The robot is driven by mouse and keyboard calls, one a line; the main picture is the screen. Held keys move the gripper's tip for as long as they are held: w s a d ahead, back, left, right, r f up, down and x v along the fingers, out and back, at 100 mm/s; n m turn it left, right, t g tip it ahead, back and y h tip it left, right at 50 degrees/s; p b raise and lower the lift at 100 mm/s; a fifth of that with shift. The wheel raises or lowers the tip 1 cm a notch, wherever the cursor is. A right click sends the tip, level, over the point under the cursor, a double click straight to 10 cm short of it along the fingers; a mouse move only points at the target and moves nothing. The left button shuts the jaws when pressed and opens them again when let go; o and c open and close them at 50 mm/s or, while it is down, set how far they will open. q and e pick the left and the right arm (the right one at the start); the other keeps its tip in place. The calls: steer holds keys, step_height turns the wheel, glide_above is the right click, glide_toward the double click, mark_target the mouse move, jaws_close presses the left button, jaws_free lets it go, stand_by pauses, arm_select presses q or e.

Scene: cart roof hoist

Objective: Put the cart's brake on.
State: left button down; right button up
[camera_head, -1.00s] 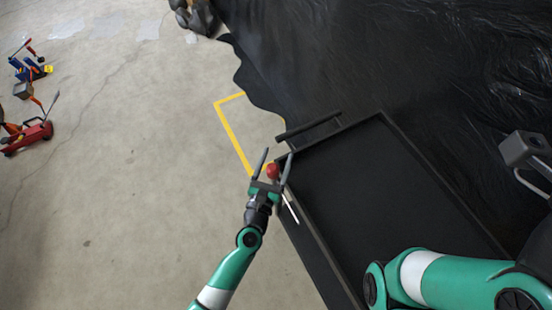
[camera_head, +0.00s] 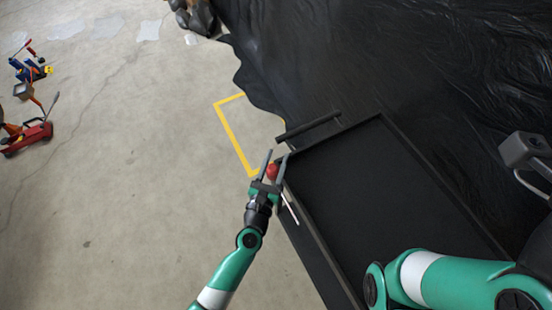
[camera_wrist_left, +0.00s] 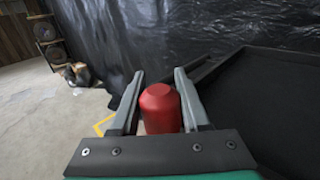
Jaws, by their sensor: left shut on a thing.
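The cart (camera_head: 345,133) is a black flat-topped tray with a raised rim and a push bar (camera_head: 308,126) at its far end. A red brake knob (camera_head: 272,171) sits at the cart's left side, near a thin white rod (camera_head: 290,208). My left gripper (camera_head: 273,156) is shut on the red knob, one finger on each side of it. In the left wrist view the red knob (camera_wrist_left: 160,108) stands between the fingers. My right arm (camera_head: 440,280) crosses the lower right of the head view; its gripper is not visible.
Yellow tape (camera_head: 232,137) marks a corner on the concrete floor beside the cart. Black plastic sheeting (camera_head: 350,50) covers the area behind and right. Red and blue jacks (camera_head: 30,135) stand at the far left. The floor between is clear.

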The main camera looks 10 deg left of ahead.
mark_target(287, 183)
stand_by(0.7)
arm_select(q)
steer(key=s+d+m+t+b, duration=0.1)
steer(key=b, duration=0.3)
steer(key=s+d+f+m+t+h+b, duration=0.1)
steer(key=s+b, duration=0.1)
steer(key=b, duration=0.2)
steer(key=s+d+m+t+b, duration=0.1)
steer(key=s+d+m+b, duration=0.1)
steer(key=b, duration=0.3)
steer(key=shift+s+f+h, duration=0.25)
steer(key=shift+f+h, duration=0.05)
steer(key=shift+f, duration=0.05)
steer(key=shift+s+d+r+m+b, duration=0.2)
steer(key=shift+s+m+b, duration=0.2)
steer(key=shift+b, duration=0.15)
steer(key=shift+r+t, duration=0.15)
steer(key=shift+t, duration=0.15)
steer(key=shift+c, duration=1.9)
jaws_free()
